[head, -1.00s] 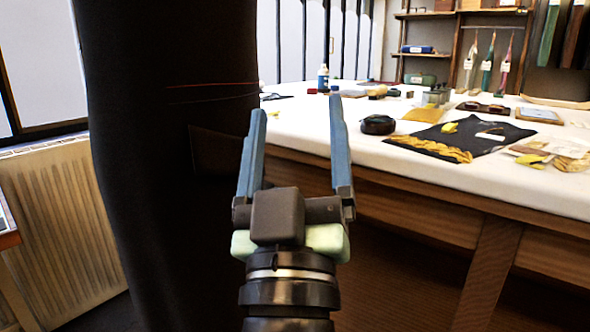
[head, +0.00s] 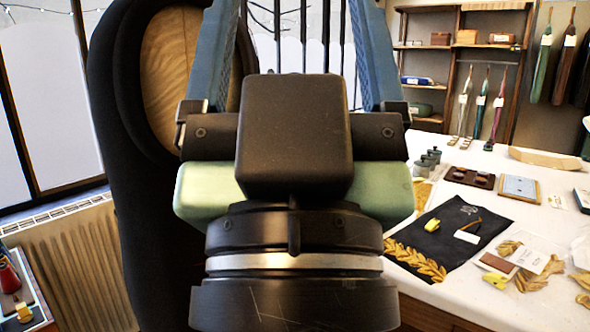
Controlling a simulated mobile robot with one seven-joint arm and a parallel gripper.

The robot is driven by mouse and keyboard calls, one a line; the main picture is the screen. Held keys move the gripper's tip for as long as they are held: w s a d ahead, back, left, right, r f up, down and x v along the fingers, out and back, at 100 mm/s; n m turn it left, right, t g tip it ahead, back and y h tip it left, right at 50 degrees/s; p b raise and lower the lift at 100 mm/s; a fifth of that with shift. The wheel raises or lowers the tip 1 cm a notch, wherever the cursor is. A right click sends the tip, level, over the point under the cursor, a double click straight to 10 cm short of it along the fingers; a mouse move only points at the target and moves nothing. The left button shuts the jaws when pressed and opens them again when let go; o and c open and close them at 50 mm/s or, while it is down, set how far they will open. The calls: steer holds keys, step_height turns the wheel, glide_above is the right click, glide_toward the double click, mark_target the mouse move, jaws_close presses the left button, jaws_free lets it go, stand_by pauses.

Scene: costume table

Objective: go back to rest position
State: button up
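My gripper (head: 292,25) fills the middle of the head view, close to the camera and pointing up and away. Its two blue fingers are wide apart, and their tips run out of the top of the picture. The gripper's dark body and pale green part hide the left part of the table.
A dark mannequin (head: 108,150) with a wooden oval stands close behind the gripper on the left. The white table (head: 480,290) at right holds a black cloth (head: 448,233), a framed piece (head: 520,188) and packets. Shelves (head: 455,25) stand behind. A radiator (head: 75,255) is at left.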

step_height(320, 180, up, 14)
steer(key=p, duration=1.1)
steer(key=shift+p, duration=0.3)
